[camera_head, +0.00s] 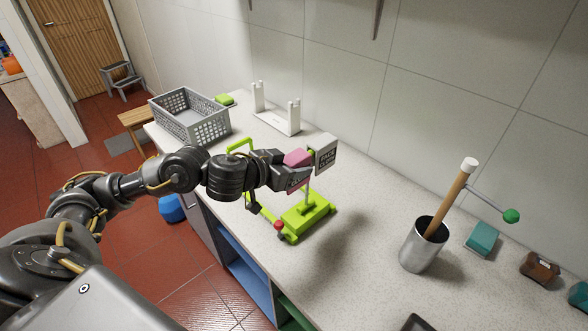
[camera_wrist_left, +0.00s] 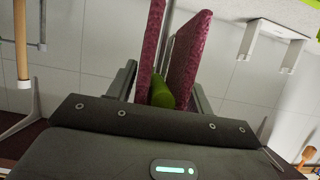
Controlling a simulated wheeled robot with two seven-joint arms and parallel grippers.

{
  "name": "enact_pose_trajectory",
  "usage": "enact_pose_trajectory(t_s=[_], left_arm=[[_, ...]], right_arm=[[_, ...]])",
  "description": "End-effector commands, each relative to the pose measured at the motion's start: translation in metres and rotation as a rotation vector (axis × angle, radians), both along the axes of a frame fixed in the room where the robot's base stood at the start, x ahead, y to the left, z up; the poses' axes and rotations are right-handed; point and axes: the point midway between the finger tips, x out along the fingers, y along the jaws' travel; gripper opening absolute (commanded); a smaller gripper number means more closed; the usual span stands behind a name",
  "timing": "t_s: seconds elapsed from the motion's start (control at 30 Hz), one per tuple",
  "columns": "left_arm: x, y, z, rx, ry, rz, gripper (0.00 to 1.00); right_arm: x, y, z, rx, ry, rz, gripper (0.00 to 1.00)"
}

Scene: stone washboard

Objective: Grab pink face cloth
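The pink face cloth (camera_head: 298,157) hangs over the lime-green stand (camera_head: 307,216) on the counter. In the left wrist view the cloth (camera_wrist_left: 187,60) shows as two hanging panels with a rounded green bar end (camera_wrist_left: 162,94) between them. My left gripper (camera_head: 310,168) is at the cloth, its fingers apart with one on each side of it. In the wrist view the fingers (camera_wrist_left: 164,88) flank the two panels closely; I cannot tell whether they touch. My left gripper hides part of the cloth and the stand's upright. My right gripper is not in view.
A grey basket (camera_head: 190,116) and a white rack (camera_head: 276,121) stand farther back on the counter. A metal cup (camera_head: 421,248) with a wooden-handled brush stands to the right, near a teal block (camera_head: 482,240) and a brown item (camera_head: 540,268). The tiled wall lies behind. The counter between stand and cup is clear.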

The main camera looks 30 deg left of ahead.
Motion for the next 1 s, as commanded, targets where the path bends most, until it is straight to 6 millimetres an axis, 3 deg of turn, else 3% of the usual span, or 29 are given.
enact_pose_trajectory(t_s=[0.03, 0.23, 0.5, 1.0], left_arm=[[0.000, 0.000, 0.000, 0.000, 0.000, 0.000, 0.45], [0.000, 0.000, 0.000, 0.000, 0.000, 0.000, 0.18], [0.000, 0.000, 0.005, 0.001, -0.001, 0.000, 0.17], [0.000, 0.000, 0.092, 0.000, -0.003, -0.002, 0.17]], right_arm=[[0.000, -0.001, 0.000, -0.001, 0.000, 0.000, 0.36], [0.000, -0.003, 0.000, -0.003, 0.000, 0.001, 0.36], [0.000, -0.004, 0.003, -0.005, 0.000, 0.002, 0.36], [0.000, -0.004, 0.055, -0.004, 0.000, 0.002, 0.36]])
